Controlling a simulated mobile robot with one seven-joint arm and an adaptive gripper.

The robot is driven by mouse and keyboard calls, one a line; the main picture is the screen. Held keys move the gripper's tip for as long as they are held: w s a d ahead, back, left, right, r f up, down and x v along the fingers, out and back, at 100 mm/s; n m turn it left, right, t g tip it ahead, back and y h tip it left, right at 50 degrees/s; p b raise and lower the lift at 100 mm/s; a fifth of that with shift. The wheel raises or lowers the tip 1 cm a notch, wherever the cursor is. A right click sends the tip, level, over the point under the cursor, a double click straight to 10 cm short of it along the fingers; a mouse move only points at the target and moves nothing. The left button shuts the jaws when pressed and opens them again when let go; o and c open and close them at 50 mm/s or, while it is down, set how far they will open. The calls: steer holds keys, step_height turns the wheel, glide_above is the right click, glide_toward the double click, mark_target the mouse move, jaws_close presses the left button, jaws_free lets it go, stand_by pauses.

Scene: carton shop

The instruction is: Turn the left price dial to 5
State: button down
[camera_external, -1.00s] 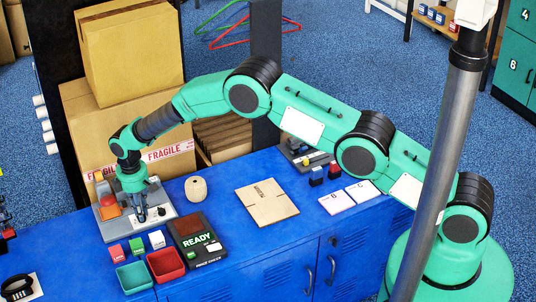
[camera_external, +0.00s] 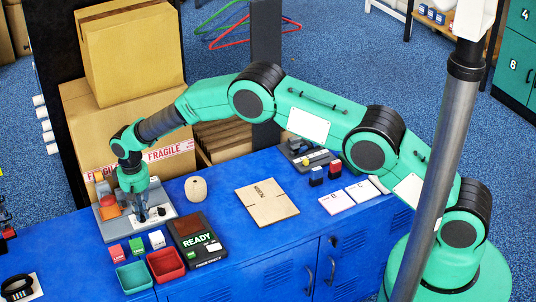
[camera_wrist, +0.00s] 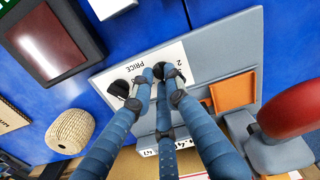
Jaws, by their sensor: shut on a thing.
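A grey price board (camera_external: 165,226) lies at the left end of the blue counter, with a white "PRICE" label (camera_wrist: 140,64) upside down in the wrist view. Two black dials sit on it. The left price dial (camera_wrist: 158,71) is between my fingertips, and the right dial (camera_wrist: 118,88) is just left of it in that view. In the external view the right dial (camera_external: 161,211) shows beside my fingers. My gripper (camera_external: 142,215) points down and is shut on the left dial; its fingers also show in the wrist view (camera_wrist: 155,78). The dial's setting is not readable.
A READY terminal (camera_external: 186,227), a twine ball (camera_external: 196,189) and red (camera_external: 166,266) and green (camera_external: 134,277) trays stand near the board. A red-topped tool (camera_wrist: 290,112) and orange pad (camera_wrist: 233,92) are close to my fingers. Cartons (camera_external: 120,135) rise behind.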

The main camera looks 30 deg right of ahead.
steer(key=m, duration=0.3)
steer(key=shift+m, duration=0.4)
stand_by(0.3)
steer(key=c, duration=1.7)
jaws_free()
steer(key=shift+r, duration=0.1)
step_height(320, 180, up, 12)
steer(key=shift+f, duration=0.1)
